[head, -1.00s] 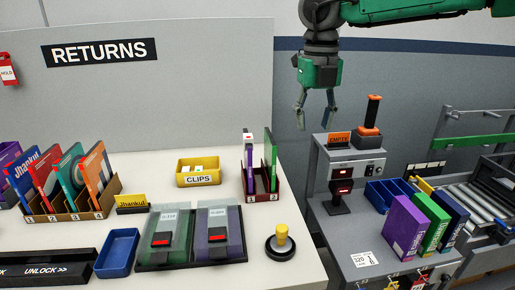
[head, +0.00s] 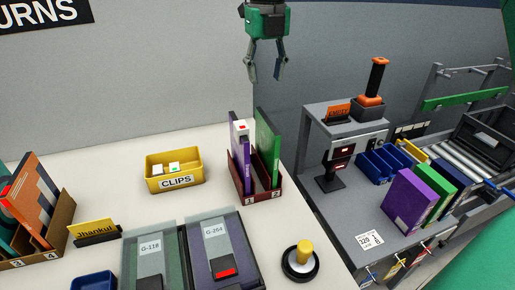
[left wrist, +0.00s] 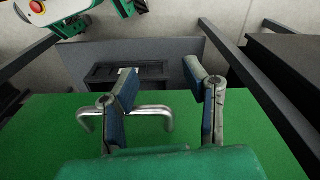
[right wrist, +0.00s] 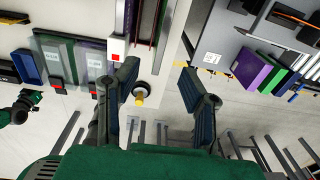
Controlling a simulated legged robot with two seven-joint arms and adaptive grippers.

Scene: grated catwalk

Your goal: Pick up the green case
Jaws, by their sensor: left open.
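A tall green case (head: 267,148) stands in slot 2 of a dark red rack (head: 262,196), beside a purple case (head: 243,160) with a white and red tag in slot 1. Another green case (head: 440,196) stands between a purple and a dark blue one on the right-hand grey table. My right gripper (head: 266,76) is open and empty, high above and behind the rack. In the right wrist view its fingers (right wrist: 160,95) are spread, with nothing held. My left gripper (left wrist: 165,85) is open and empty in the left wrist view, and is not in the head view.
The white counter holds a yellow CLIPS bin (head: 174,172), flat cases labelled G-118 (head: 152,262) and G-264 (head: 216,245), and a yellow knob (head: 303,252). The grey table (head: 368,262) carries a scanner (head: 332,170) and blue bins (head: 383,162). A gap separates counter and table.

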